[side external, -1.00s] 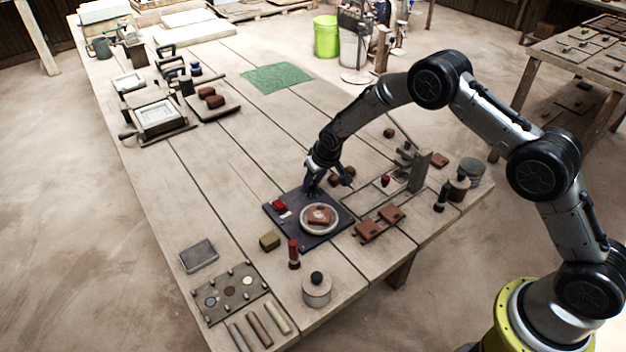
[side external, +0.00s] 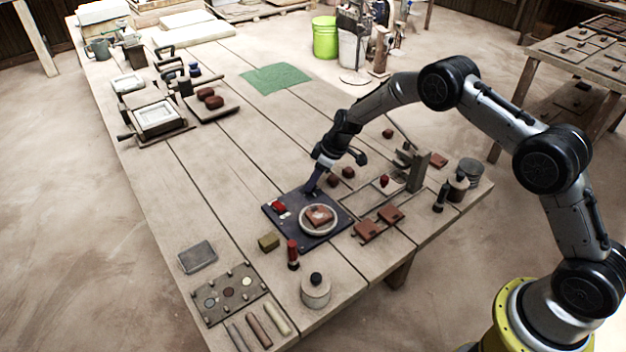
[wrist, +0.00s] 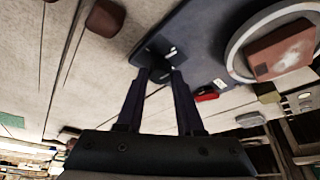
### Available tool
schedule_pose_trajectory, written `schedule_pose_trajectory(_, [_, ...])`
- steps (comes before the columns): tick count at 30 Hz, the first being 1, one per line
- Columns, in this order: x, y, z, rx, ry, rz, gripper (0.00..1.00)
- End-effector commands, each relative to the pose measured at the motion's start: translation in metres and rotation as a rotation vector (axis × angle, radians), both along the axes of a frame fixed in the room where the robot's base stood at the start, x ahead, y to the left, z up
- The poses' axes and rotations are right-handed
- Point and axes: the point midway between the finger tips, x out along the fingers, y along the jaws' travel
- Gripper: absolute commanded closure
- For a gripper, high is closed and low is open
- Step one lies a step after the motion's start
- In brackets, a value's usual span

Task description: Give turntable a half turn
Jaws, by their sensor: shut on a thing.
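The turntable (side external: 304,229) is a pale round ring on a dark square base plate (side external: 322,241). A reddish-brown tile (side external: 319,215) lies on it. In the wrist view the ring (wrist: 236,62) and tile (wrist: 282,52) are at the upper right, partly cut off. My gripper (side external: 311,189) reaches down, tilted, to the back edge of the base plate, behind the ring. In the wrist view its fingertips (wrist: 160,73) are closed on a small dark part (wrist: 152,60) at the plate's edge. The shape of that part is mostly hidden by the fingers.
A red piece (side external: 278,206) lies on the plate's left side. An olive block (side external: 269,242), a red-topped stick (side external: 293,255) and a lidded pot (side external: 316,290) stand in front. Reddish blocks (side external: 367,231) and a frame with an upright post (side external: 419,172) are to the right.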

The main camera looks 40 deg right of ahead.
Motion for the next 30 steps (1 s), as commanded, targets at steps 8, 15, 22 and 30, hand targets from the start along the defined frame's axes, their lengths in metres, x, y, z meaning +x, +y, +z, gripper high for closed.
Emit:
schedule_pose_trajectory(8, [-0.0005, -0.0010, -0.0005, -0.001, 0.003, 0.110, 1.00])
schedule_pose_trajectory(15, [-0.0009, -0.0012, -0.0007, -0.001, 0.004, 0.138, 1.00])
schedule_pose_trajectory(22, [-0.0010, -0.0014, -0.0009, -0.001, 0.005, 0.138, 1.00])
schedule_pose_trajectory(30, [-0.0005, -0.0014, -0.0007, -0.002, 0.003, 0.137, 0.34])
